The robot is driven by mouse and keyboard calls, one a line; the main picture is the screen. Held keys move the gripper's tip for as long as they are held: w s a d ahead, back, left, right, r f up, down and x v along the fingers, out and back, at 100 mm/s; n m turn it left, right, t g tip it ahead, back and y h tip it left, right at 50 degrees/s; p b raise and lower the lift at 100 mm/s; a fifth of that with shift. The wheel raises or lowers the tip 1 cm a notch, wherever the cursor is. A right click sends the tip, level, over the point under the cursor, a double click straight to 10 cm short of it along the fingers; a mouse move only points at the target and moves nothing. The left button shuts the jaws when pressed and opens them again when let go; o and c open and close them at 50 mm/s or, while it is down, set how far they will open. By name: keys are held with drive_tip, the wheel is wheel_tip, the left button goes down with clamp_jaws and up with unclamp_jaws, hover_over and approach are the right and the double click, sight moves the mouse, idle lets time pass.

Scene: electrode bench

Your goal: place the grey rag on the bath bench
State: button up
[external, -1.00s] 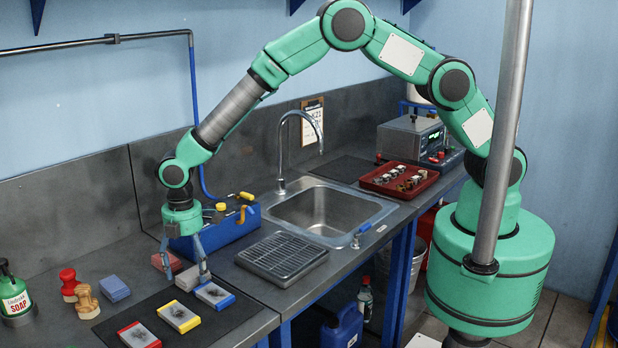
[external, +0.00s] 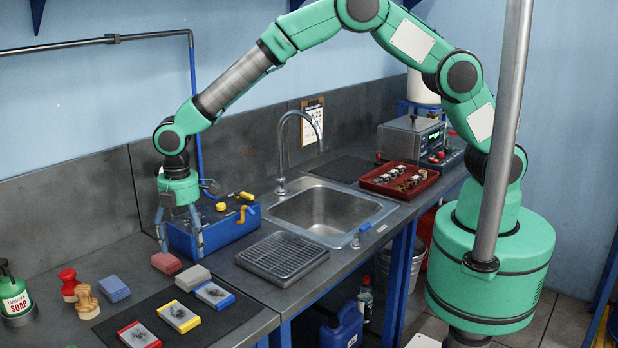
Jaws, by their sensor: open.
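The grey rag (external: 192,277), a small pale grey folded block, lies flat on the dark bench top (external: 60,325), at the back edge of the black mat. It is just right of a red block (external: 166,263) and in front of the blue box (external: 215,234) with yellow knobs. Which part is called the bath bench I cannot tell. My gripper (external: 181,247) points down above and behind the rag, beside the blue box. Its fingers are apart with nothing between them.
Red, yellow (external: 180,317) and blue framed plates lie on the black mat (external: 225,322). A blue block (external: 114,288), stamps (external: 86,300) and a soap bottle (external: 15,298) stand left. A drain rack (external: 282,257) and sink (external: 325,212) lie right. A red tray (external: 399,178) is farther back.

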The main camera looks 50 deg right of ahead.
drive_tip(key=shift+r, duration=2.1)
drive_tip(key=w+d+r+m+t, duration=0.15)
drive_tip(key=d+r+m, duration=0.25)
drive_tip(key=d+r, duration=1.05)
drive_tip(key=s+d+r+m+t+y, duration=0.1)
drive_tip(key=s+d+r+m, duration=0.1)
drive_tip(key=d+r, duration=0.6)
drive_tip(key=s+d+r+m, duration=0.2)
drive_tip(key=d+r+m, duration=0.15)
drive_tip(key=d, duration=0.85)
drive_tip(key=s+d+r+m+t, duration=0.1)
drive_tip(key=s+d+r+m, duration=0.3)
drive_tip(key=s+d, duration=0.75)
drive_tip(key=s+d+f+m+t+h, duration=0.1)
drive_tip(key=s+d+m, duration=0.3)
drive_tip(key=s+d, duration=0.8)
drive_tip(key=shift+s+t, duration=0.55)
drive_tip(key=shift+s, duration=0.1)
